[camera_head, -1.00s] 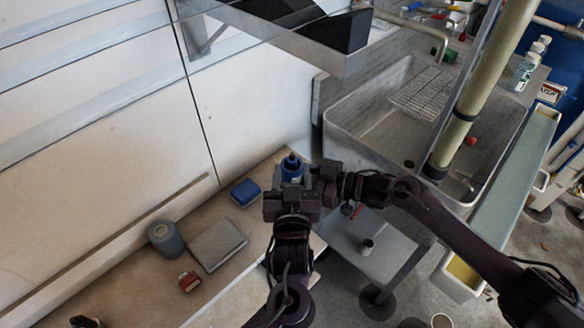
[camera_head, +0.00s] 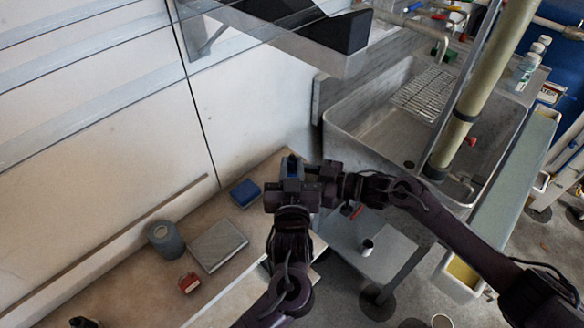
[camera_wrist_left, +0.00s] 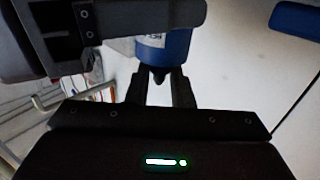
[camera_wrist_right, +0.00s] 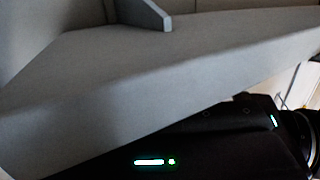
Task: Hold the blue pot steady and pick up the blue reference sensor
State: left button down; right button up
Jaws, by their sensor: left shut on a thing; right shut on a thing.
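The blue pot (camera_wrist_left: 165,47) shows in the left wrist view as a blue body with a pale label, partly covered by my right gripper. In the head view my grippers hide most of it. A dark tip, which I take for the blue reference sensor (camera_wrist_left: 160,76), sticks out of it between the fingers of my left gripper (camera_wrist_left: 162,92). My left gripper (camera_head: 291,180) is shut on this tip. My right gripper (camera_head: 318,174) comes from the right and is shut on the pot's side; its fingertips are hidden. The right wrist view shows mostly a close grey surface.
On the bench are a blue box (camera_head: 245,193), a grey flat box (camera_head: 218,244), a grey cylinder (camera_head: 165,240) and a small red item (camera_head: 188,283). A wall stands behind. A sink (camera_head: 380,130) and a lower shelf with a small cup (camera_head: 367,246) are at the right.

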pick_arm(q)
notch_tip(320, 180, up, 10)
pick_arm(e)
jog(key=o, duration=0.8)
jog(key=v, duration=0.7)
jog(key=shift+s+d, duration=0.1)
jog(key=shift+d, duration=0.2)
jog(key=shift+f, duration=0.1)
